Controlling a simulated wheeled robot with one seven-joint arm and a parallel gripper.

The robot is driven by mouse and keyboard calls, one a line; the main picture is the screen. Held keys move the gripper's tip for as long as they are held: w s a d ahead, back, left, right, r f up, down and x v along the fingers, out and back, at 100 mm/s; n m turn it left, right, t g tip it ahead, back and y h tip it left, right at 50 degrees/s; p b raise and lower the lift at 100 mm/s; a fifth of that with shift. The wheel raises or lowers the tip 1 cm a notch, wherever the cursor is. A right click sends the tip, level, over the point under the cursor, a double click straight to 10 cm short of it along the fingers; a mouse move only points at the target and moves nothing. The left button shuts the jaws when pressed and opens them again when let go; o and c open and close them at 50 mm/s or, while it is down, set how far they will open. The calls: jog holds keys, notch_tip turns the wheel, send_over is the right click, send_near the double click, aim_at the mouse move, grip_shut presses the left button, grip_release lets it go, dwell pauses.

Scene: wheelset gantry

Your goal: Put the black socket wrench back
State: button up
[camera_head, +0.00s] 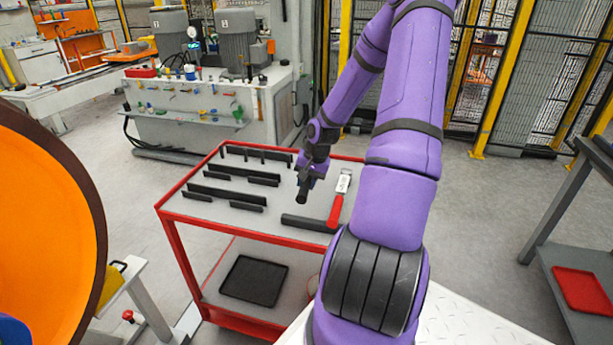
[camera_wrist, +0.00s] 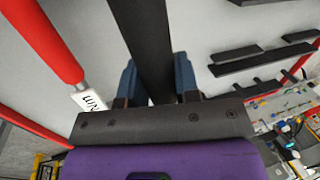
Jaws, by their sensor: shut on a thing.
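My gripper (camera_head: 307,180) is over the top of a red cart and is shut on a black bar, taken as the black socket wrench (camera_head: 302,194). In the wrist view the wrench (camera_wrist: 150,40) stands between the two blue-grey fingers (camera_wrist: 158,85) and runs out past the top edge, so its far end is not seen there. In the head view only a short dark stub of it shows below my gripper, pointing toward the camera. I cannot tell whether it touches the cart top.
The red cart (camera_head: 180,212) has a grey top. Black slotted holders (camera_head: 228,194) stand on its left. A red-handled wrench (camera_head: 336,209) with a white label lies at its right. A dark bar (camera_head: 308,223) lies near the front edge. A black tray (camera_head: 254,281) is on the lower shelf.

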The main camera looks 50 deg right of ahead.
jog(key=shift+f, duration=3.25)
jog(key=o, duration=1.1)
jog(key=v, duration=1)
jog(key=shift+s+r, duration=0.1)
jog(key=shift+r, duration=0.3)
